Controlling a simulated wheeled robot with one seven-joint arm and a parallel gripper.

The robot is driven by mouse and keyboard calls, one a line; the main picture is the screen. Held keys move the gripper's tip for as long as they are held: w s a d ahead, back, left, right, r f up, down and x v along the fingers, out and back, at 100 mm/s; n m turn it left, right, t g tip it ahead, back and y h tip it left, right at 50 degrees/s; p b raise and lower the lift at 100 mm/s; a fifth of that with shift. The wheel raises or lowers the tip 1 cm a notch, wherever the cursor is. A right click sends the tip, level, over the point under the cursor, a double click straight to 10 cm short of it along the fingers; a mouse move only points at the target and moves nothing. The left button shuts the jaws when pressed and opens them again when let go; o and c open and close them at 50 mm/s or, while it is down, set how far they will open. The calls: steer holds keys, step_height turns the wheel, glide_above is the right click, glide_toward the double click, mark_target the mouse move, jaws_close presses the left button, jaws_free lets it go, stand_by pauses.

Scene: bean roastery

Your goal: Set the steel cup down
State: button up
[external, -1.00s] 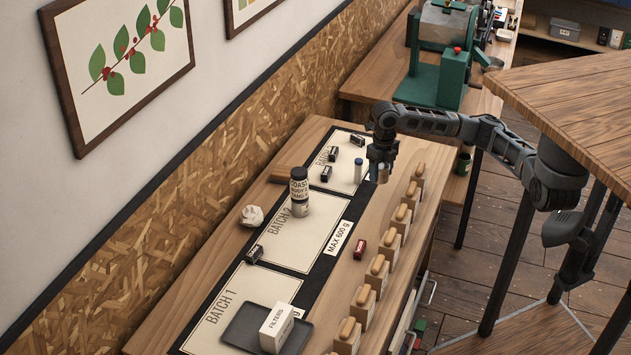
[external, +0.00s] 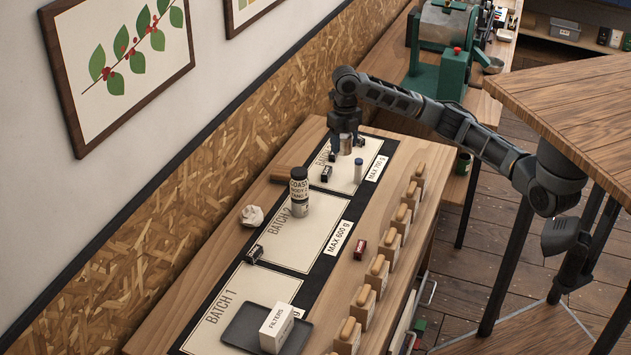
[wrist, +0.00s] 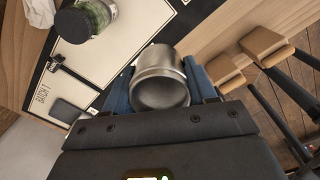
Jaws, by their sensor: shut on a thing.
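The steel cup (wrist: 160,80) is a small silver cylinder with its open mouth facing the wrist camera. My gripper (external: 345,142) is shut on it, with a finger on each side in the wrist view (wrist: 166,88). In the external view the cup (external: 346,144) shows between the fingers, over the far batch panel (external: 342,179) of the mat. Whether its base touches the panel cannot be told.
Small black blocks (external: 327,174) and a blue-grey cylinder (external: 358,171) stand close by on the same panel. A labelled jar (external: 299,192) stands on the BATCH 2 panel (external: 285,240). Several wooden-topped blocks (external: 402,219) line the right edge. A green machine (external: 438,80) stands behind.

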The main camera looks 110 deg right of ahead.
steer(key=w+a+b, duration=0.1)
steer(key=w+a, duration=0.1)
steer(key=w, duration=1.1)
steer(key=b, duration=0.1)
glide_above(288, 242)
steer(key=shift+m, duration=0.4)
step_height(288, 242, down, 18)
steer(key=shift+r, duration=0.1)
steer(key=shift+f, duration=2.35)
steer(key=shift+f, duration=0.1)
steer(key=o, duration=1.1)
step_height(288, 242, up, 12)
steer(key=shift+r, duration=0.15)
